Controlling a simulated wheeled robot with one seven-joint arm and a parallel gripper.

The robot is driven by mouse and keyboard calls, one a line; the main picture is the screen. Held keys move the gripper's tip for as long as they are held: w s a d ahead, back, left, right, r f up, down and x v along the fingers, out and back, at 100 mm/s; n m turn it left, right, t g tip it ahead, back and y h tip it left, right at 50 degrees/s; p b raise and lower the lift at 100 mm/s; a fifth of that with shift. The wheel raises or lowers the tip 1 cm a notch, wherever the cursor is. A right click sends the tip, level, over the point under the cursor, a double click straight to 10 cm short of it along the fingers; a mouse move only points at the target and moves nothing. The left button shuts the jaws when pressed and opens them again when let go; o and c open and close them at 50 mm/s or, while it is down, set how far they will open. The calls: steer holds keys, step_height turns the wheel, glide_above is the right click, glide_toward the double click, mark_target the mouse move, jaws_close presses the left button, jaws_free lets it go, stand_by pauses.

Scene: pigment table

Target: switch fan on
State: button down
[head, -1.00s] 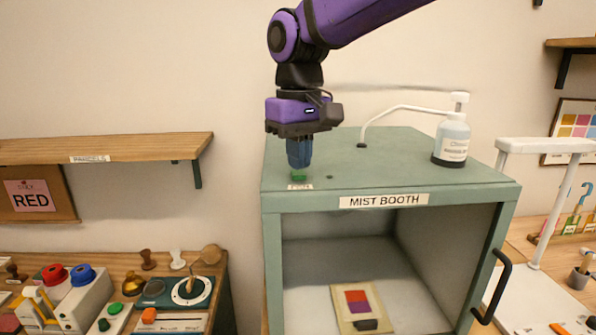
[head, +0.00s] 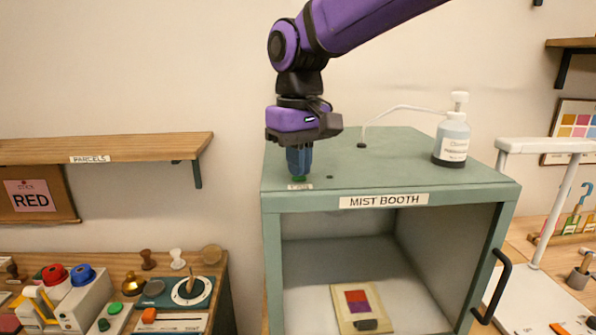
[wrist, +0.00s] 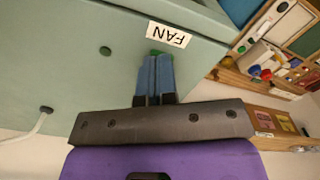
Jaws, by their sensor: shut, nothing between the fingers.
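The fan switch is a green button (head: 299,179) on top of the mist booth (head: 480,190), near its front left corner. It also shows in the wrist view (wrist: 155,52), mostly hidden by the fingertips. A white label (wrist: 169,34) reading FAN lies beside it. My gripper (head: 299,174) points straight down with its blue fingers shut and empty. Its tips are at the button and look to be touching it; in the wrist view the gripper (wrist: 156,60) covers most of the button. I cannot tell whether the button is pressed in.
A bottle (head: 452,138) with a white tube stands on the booth's right side. A small dark green knob or hole (wrist: 105,50) lies near the button. Inside the open-fronted booth lies a card (head: 345,297) with coloured squares. A wall shelf (head: 120,146) is at left.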

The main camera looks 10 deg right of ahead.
steer(key=shift+f, duration=0.15)
steer(key=shift+r, duration=3.5)
steer(key=shift+d, duration=0.1)
steer(key=s+d+m+t, duration=0.1)
steer(key=s+d, duration=0.2)
steer(key=d, duration=0.4)
steer(key=s+d+m+t, duration=0.1)
steer(key=s+d+m, duration=0.1)
steer(key=s+d, duration=0.35)
steer(key=s+d+f+m+t, duration=0.2)
steer(key=s+d+f+t, duration=0.1)
steer(key=s+d+f, duration=0.5)
steer(key=s+d, duration=0.2)
steer(key=d, duration=0.2)
steer(key=shift+f+m, duration=0.3)
